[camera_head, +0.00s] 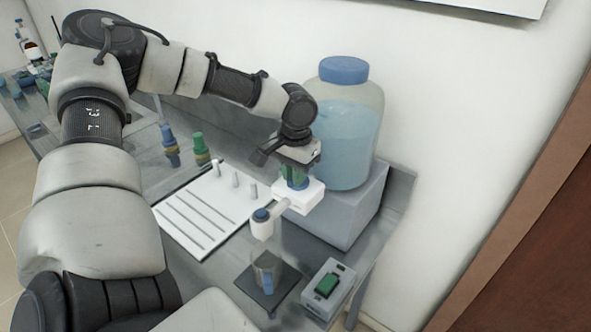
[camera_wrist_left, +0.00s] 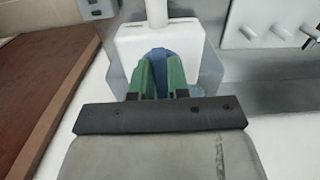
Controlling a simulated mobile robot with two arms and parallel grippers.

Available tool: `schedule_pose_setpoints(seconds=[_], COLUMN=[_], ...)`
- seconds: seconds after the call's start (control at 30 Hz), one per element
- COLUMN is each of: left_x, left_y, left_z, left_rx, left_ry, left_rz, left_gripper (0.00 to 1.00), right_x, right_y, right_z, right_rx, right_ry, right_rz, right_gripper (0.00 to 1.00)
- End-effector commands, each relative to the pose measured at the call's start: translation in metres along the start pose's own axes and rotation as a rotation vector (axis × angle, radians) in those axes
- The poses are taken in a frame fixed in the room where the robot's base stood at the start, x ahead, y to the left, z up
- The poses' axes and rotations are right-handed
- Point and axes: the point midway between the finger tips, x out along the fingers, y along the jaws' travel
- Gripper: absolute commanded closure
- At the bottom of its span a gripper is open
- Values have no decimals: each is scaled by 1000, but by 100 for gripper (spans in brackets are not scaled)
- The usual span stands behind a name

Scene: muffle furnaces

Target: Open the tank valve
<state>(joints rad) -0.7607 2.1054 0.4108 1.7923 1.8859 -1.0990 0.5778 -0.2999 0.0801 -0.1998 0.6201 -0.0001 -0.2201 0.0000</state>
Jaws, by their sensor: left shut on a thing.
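The tank (camera_head: 347,140) is a clear jar of blue liquid with a blue lid, standing on a grey block. In the left wrist view the green fingers (camera_wrist_left: 160,75) close around the blue valve handle (camera_wrist_left: 158,56) on the white fitting (camera_wrist_left: 130,40). The fingers hide most of the handle. My right gripper is not in view.
A beaker (camera_head: 267,270) stands on a dark square plate below the nozzle. A grey switch box with a green button (camera_head: 327,284) sits to its right. A white rack board (camera_head: 205,215) with pegs lies to the left, with blue and green bottles (camera_head: 200,148) behind it.

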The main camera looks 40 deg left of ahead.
Motion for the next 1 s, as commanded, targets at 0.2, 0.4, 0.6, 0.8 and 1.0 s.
schedule_pose_setpoints(seconds=[0.2,0.4,0.6,0.8,1.0], left_x=[-1,-1,-1,-1,-1], left_y=[-1,-1,-1,0,0], left_z=[-1,-1,-1,0,0], left_rx=[30,34,35,33,32], left_ry=[2,2,3,2,1], left_rz=[0,-1,-1,0,0], left_gripper=[100,100,81,58,58], right_x=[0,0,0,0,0], right_y=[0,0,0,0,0], right_z=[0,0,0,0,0], right_rx=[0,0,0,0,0], right_ry=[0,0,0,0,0], right_rz=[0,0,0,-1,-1], right_gripper=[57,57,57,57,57])
